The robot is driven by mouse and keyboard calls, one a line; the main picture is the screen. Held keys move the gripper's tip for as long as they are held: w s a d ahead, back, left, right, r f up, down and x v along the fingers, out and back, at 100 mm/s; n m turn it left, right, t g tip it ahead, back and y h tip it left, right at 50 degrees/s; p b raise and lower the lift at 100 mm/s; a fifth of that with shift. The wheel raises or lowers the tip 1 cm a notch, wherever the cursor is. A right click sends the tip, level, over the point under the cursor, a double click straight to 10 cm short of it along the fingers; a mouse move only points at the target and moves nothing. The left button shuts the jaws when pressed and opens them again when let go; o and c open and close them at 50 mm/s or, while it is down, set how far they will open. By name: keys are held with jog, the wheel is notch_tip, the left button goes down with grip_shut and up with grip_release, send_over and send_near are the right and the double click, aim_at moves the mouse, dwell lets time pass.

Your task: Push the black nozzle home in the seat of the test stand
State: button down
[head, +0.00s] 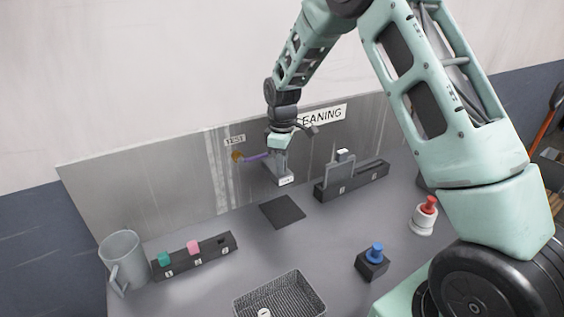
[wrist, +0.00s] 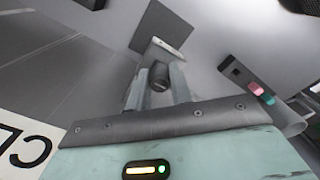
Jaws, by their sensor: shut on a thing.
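My gripper (head: 279,147) is in front of the back panel, just above the test stand. In the wrist view, its fingers (wrist: 160,88) are shut on the black nozzle (wrist: 160,74), a short dark cylinder with its round end showing. The test stand (head: 280,172) is a grey bracket by the panel with a white label on its front. Part of it shows beyond the nozzle in the wrist view (wrist: 166,46). The seat is hidden by the gripper and nozzle, so I cannot tell how deep the nozzle sits. The nozzle is not clear in the head view.
A dark square mat (head: 283,211) lies below the stand. A rack (head: 196,257) with teal and pink pieces and a grey mug (head: 121,262) stand left. A slotted block (head: 351,184) is right of the stand. A mesh basket (head: 280,299) and blue button (head: 375,253) are nearer.

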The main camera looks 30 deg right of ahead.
jog(key=shift+f, duration=0.2)
jog(key=c, duration=1.2)
grip_release()
jog(key=shift+o, duration=0.2)
jog(key=shift+r, duration=0.15)
notch_tip(320, 180, up, 17)
jog(key=b, duration=0.3)
jog(key=shift+b, duration=0.35)
jog(key=shift+r, duration=0.1)
